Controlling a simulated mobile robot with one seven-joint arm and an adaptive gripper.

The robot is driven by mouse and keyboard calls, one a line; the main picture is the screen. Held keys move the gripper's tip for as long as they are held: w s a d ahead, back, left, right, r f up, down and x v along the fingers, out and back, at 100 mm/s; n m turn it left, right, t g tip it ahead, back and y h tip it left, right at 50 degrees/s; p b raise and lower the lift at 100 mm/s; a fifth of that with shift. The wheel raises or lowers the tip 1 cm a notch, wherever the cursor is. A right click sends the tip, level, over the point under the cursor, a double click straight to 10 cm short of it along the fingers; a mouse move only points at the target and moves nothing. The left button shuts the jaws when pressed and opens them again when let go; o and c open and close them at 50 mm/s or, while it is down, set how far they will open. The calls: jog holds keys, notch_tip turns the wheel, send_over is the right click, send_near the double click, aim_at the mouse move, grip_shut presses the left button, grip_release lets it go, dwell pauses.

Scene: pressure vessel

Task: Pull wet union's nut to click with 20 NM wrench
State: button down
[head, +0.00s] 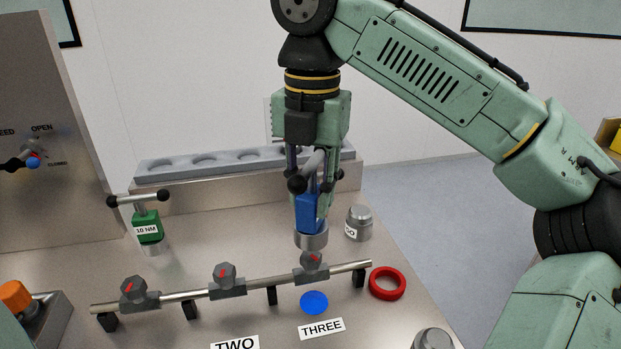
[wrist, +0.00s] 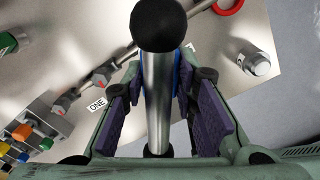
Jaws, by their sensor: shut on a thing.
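My gripper (head: 313,192) points straight down and is shut on a blue T-handled wrench (head: 308,215). Its label does not show. The wrench stands upright with its metal socket low over the hex nut of the right-hand union (head: 311,262), above the label THREE. I cannot tell whether the socket touches the nut. In the wrist view the wrench's metal handle bar (wrist: 158,100) runs between the purple finger pads and hides the socket. A blue round patch (head: 314,303) lies below this union. Two more unions, the middle (head: 226,281) and the left (head: 137,293), have red-marked grey nuts.
A green 10 NM wrench (head: 148,228) stands at the left. A red ring (head: 387,283) lies right of the pipe end. A grey weight-like cylinder (head: 359,224) stands close right of the wrench. A grey rack (head: 240,162) runs behind. A valve panel (head: 45,150) rises at left.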

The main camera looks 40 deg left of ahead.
aim_at(309, 219)
jog(key=shift+f+b, duration=0.35)
jog(key=shift+f, duration=2.2)
jog(key=shift+m+p, duration=0.4)
jog(key=shift+p, duration=0.1)
jog(key=m, duration=0.3)
jog(key=shift+a+m, duration=0.1)
jog(key=shift+m, duration=0.2)
jog(key=m, duration=0.6)
jog(key=shift+r, duration=3.5)
jog(key=shift+w, duration=0.1)
